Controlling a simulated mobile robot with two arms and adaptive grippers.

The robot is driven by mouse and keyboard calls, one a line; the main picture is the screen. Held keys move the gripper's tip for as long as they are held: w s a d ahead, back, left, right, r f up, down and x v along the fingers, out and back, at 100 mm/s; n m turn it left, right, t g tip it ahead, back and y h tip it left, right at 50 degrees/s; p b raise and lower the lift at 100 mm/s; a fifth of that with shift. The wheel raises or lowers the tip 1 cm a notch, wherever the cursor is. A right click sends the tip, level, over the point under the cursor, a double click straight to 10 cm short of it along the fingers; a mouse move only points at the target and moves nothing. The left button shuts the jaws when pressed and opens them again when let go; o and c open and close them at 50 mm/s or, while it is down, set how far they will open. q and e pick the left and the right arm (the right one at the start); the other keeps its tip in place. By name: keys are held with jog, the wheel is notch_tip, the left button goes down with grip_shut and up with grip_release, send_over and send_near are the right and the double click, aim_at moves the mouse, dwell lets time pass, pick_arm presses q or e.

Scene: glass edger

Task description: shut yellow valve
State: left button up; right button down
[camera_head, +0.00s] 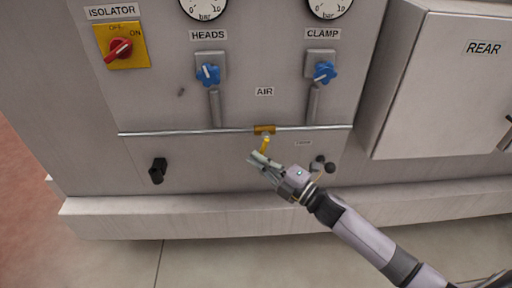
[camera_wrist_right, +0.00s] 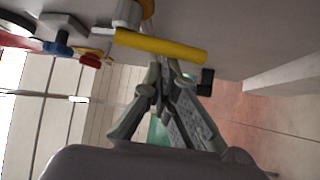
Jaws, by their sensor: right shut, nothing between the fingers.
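The yellow valve (camera_head: 264,130) sits on the thin horizontal air pipe, under the AIR label. Its yellow lever (camera_head: 265,145) points down from the pipe, roughly across it. In the right wrist view the lever (camera_wrist_right: 165,47) is a yellow bar just beyond my fingertips. My right gripper (camera_head: 257,160) is shut and empty, with its tips close to the lever's lower end. I cannot tell whether they touch it. The gripper also shows in the right wrist view (camera_wrist_right: 160,78). My left gripper is not in view.
Blue HEADS (camera_head: 208,74) and CLAMP (camera_head: 324,72) knobs are above the pipe (camera_head: 190,132). A red isolator switch (camera_head: 118,49) is at upper left. A black handle (camera_head: 158,170) is at lower left; dark knobs (camera_head: 322,165) stand beside my right wrist. A ledge (camera_head: 120,220) runs below.

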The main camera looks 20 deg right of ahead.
jog(key=shift+s+d+f+n+g+p, duration=0.15)
jog(key=shift+d+n+g+p, duration=0.3)
jog(key=shift+n+g+p, duration=0.25)
jog(key=shift+d, duration=0.1)
jog(key=shift+f, duration=0.1)
dwell(0.4)
